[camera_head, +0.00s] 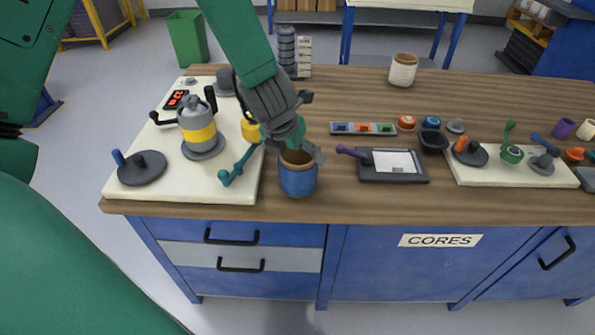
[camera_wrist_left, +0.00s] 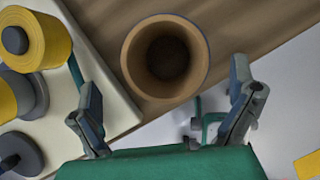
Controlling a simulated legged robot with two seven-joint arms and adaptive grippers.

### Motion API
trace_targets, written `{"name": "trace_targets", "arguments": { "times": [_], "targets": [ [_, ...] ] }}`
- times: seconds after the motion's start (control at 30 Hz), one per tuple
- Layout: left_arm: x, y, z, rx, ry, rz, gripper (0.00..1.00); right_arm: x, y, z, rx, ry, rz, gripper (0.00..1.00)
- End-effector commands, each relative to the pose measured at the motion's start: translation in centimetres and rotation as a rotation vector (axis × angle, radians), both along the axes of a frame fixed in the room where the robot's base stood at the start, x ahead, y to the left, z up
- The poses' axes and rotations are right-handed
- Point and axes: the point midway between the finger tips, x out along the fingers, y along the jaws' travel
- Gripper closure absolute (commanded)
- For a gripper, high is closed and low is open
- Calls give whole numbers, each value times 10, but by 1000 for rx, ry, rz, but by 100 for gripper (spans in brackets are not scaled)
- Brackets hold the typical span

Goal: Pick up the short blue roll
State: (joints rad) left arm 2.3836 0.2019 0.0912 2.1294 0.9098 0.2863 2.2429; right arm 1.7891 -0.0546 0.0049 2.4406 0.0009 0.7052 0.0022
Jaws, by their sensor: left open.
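The short blue roll (camera_head: 298,178) stands upright near the front edge of the wooden table, just right of the white board. Its top shows a brown core. My left gripper (camera_head: 301,152) is open directly above it, with the fingers near its upper rim and partly covering it. In the left wrist view the roll's brown ring (camera_wrist_left: 136,78) shows end-on, beyond the two spread fingertips (camera_wrist_left: 166,84). It is not between the fingers there, and its blue side is hidden. I cannot tell whether a finger touches it. My right gripper is not in view.
The white board (camera_head: 232,192) holds a grey and yellow machine (camera_head: 199,130) and a teal lever (camera_head: 240,167) close left of the roll. A dark tray (camera_head: 393,178) with a purple handle lies to the right. A white roll (camera_head: 402,70) stands behind.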

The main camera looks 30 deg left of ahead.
Motion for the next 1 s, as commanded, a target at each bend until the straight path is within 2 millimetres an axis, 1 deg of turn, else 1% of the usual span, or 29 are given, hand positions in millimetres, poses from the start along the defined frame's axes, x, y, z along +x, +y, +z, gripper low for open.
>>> {"name": "trace_targets", "arguments": {
  "times": [0.2,0.3,0.4,0.6,0.63,0.67,0.7,0.77,0.8,1.0],
  "targets": [
    [11,-1,-32,1,3,-1,0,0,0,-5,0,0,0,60],
    [16,1,-43,1,2,0,0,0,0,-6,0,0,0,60],
    [18,1,-47,0,1,-1,0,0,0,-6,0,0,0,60],
    [18,1,-47,0,0,-1,0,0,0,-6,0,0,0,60],
    [18,1,-47,0,0,-1,4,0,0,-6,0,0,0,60],
    [18,1,-47,0,0,-1,14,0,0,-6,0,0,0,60],
    [18,1,-47,0,0,-1,28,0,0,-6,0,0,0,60],
    [18,1,-47,0,1,-1,49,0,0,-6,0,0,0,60],
    [18,1,-47,0,1,-1,53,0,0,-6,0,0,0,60],
    [18,0,-47,0,0,-1,55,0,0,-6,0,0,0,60]
  ]
}}
